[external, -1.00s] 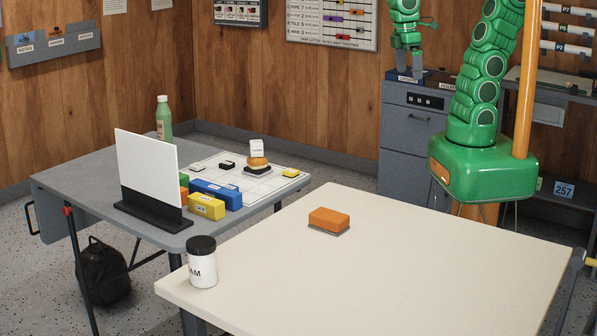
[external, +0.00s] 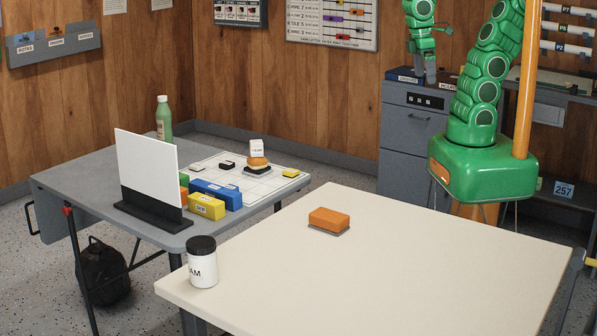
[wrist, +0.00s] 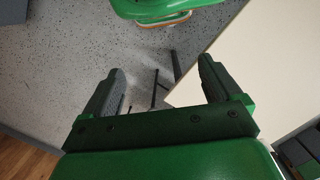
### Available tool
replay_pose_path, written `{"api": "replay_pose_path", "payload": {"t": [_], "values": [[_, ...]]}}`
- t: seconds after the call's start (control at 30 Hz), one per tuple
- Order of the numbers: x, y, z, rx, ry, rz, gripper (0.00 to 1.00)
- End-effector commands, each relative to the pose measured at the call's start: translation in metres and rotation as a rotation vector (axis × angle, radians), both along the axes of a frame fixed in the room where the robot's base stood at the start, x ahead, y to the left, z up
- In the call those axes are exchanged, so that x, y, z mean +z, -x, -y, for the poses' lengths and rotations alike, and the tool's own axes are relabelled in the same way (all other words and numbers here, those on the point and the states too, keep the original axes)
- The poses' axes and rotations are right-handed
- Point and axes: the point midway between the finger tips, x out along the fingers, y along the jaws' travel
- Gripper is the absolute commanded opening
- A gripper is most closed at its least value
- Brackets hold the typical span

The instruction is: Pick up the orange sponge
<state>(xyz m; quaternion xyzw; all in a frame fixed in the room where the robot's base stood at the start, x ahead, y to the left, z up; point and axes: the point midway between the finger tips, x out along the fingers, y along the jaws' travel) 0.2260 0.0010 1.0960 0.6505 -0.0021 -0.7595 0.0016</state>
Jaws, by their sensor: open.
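The orange sponge (external: 329,217) lies flat on the cream table (external: 420,270), near its far left edge, with a grey layer along its underside. My gripper (external: 420,72) hangs high at the top of the external view, well apart from the sponge, in front of the wall and grey cabinet. In the wrist view my gripper (wrist: 161,66) is open and empty, its two dark fingers spread over speckled floor and a corner of the cream table (wrist: 255,65). The sponge is not visible in the wrist view.
A white jar with a black lid (external: 202,262) stands at the cream table's left corner. The grey table (external: 75,187) holds a white panel (external: 148,168), a green bottle (external: 164,118), coloured blocks and a gridded board. The cream table is clear around the sponge.

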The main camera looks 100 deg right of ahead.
Motion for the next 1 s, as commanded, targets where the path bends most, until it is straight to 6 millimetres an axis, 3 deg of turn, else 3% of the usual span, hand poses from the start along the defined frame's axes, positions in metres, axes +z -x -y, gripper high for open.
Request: {"api": "replay_pose_path", "payload": {"t": [0.17, 0.5, 0.77, 1.0], "values": [[0.002, -0.035, -0.006, 0.007, 0.025, 0.022, 0.92], [-0.001, -0.123, -0.033, 0.025, 0.088, 0.096, 0.92], [-0.024, -0.157, -0.025, 0.215, 0.24, 0.037, 0.92], [-0.043, -0.192, -0.029, 0.405, 0.373, -0.011, 0.92]]}}
